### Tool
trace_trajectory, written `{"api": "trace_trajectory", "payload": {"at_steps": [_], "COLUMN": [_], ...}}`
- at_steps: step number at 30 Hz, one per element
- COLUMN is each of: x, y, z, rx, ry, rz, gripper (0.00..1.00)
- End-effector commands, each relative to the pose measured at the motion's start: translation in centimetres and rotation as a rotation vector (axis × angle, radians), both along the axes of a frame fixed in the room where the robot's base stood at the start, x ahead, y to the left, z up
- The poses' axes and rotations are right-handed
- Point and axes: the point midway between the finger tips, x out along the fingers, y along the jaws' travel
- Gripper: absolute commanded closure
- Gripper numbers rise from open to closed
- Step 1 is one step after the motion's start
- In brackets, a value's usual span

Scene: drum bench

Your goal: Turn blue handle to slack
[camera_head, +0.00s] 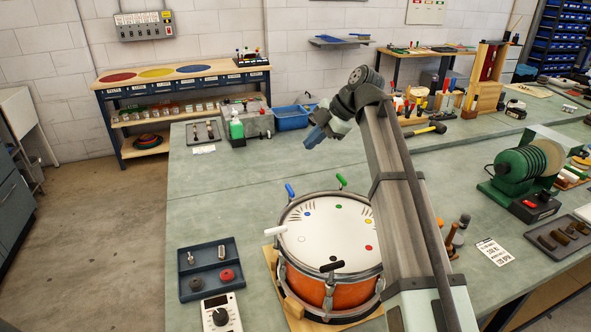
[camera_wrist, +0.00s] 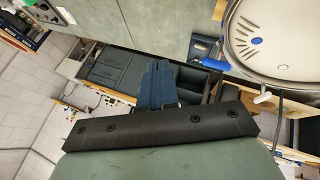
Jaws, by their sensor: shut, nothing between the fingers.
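The blue handle (camera_head: 289,190) sticks up and outward from the far left rim of an orange snare drum (camera_head: 328,297) with a white head (camera_head: 325,235). In the wrist view the blue handle (camera_wrist: 212,52) shows at the drum's edge, beside a blue dot (camera_wrist: 257,41) and a fan of marks on the head (camera_wrist: 285,40). My gripper (camera_head: 313,138) is in the air beyond and above the drum, clear of the handle. Its blue fingers (camera_wrist: 157,85) are together and empty.
Other rim handles are green (camera_head: 342,181), white (camera_head: 275,231) and black (camera_head: 332,266). A dark tray (camera_head: 210,270) with small parts and a white dial box (camera_head: 221,314) lie left of the drum. The bench behind the drum is mostly clear. A blue bin (camera_head: 291,118) stands farther back.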

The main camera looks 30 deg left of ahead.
Motion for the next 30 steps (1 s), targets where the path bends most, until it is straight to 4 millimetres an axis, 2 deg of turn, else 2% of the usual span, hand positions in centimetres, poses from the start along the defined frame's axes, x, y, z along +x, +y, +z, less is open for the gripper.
{"api": "trace_trajectory", "payload": {"at_steps": [1, 6, 11, 15, 21, 26, 30], "x": [-1.4, -6.7, -12.6, -18.1, -24.6, -28.1, -30.2], "y": [1.7, 7.4, 12.1, 15.3, 17.9, 18.7, 18.5], "z": [0.1, 0.4, 0.7, 0.8, 0.2, -0.7, -1.5], "rx": [0.001, 0.003, 0.008, 0.005, -0.048, -0.118, -0.207], "ry": [-0.001, -0.006, -0.011, -0.023, -0.084, -0.156, -0.215], "rz": [0.028, 0.129, 0.224, 0.302, 0.375, 0.395, 0.33], "gripper": [1.0, 1.0, 1.0, 1.0, 1.0, 1.0, 1.0]}}
